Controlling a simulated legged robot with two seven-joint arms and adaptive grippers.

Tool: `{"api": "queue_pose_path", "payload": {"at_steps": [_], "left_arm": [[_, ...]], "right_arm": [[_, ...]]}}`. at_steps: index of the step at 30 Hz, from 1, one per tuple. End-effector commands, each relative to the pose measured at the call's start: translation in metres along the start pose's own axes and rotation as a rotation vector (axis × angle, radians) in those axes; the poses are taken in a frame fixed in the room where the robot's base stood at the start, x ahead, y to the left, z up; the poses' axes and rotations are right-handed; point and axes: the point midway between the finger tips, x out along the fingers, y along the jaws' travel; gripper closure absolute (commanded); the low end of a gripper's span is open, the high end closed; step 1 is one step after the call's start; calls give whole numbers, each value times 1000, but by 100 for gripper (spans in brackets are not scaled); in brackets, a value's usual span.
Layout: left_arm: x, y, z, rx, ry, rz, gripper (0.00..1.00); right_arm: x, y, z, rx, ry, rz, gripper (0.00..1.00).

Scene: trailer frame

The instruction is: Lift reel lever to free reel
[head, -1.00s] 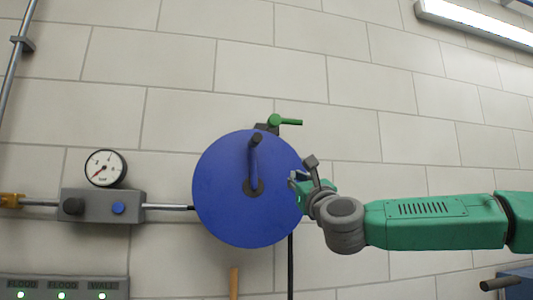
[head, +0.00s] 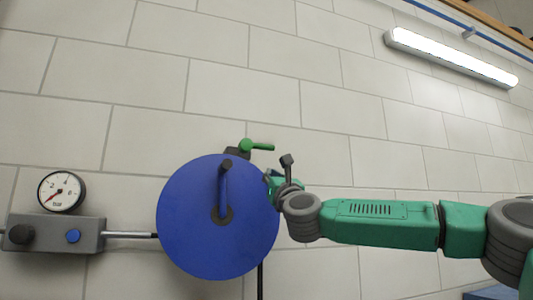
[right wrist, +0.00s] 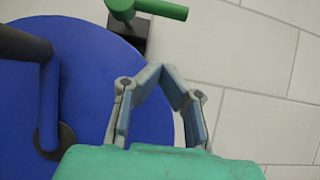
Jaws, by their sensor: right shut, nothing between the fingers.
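The blue reel (head: 190,225) is a round disc on the wall, with a crank handle (head: 223,190) on its face. A green lever (head: 258,146) sticks out level to the right from a dark bracket at the reel's top edge. It also shows at the top of the right wrist view (right wrist: 160,9). My right gripper (head: 270,183) is at the reel's upper right rim, below the lever and apart from it. In the right wrist view its fingertips (right wrist: 160,71) meet, shut and empty, with the lever beyond them. My left gripper is out of view.
A pressure gauge (head: 61,191) sits above a grey box (head: 52,234) with a black knob and a blue button at left. A pipe (head: 128,235) runs from the box to the reel.

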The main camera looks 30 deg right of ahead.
Motion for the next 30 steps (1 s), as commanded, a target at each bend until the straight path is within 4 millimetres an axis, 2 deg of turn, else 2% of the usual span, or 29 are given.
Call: {"api": "queue_pose_path", "payload": {"at_steps": [1, 4, 10, 17, 30], "left_arm": [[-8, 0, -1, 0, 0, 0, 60], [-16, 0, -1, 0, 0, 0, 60], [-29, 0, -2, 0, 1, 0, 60], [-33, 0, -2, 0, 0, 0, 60], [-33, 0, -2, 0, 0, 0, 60]], "right_arm": [[14, 1, 2, -2, 1, -1, 100], [34, 2, 3, -4, 0, 0, 100], [57, 4, 23, -2, -2, 2, 100], [66, 2, 29, -2, -1, 1, 100], [66, 2, 30, -7, 0, 6, 100]]}}
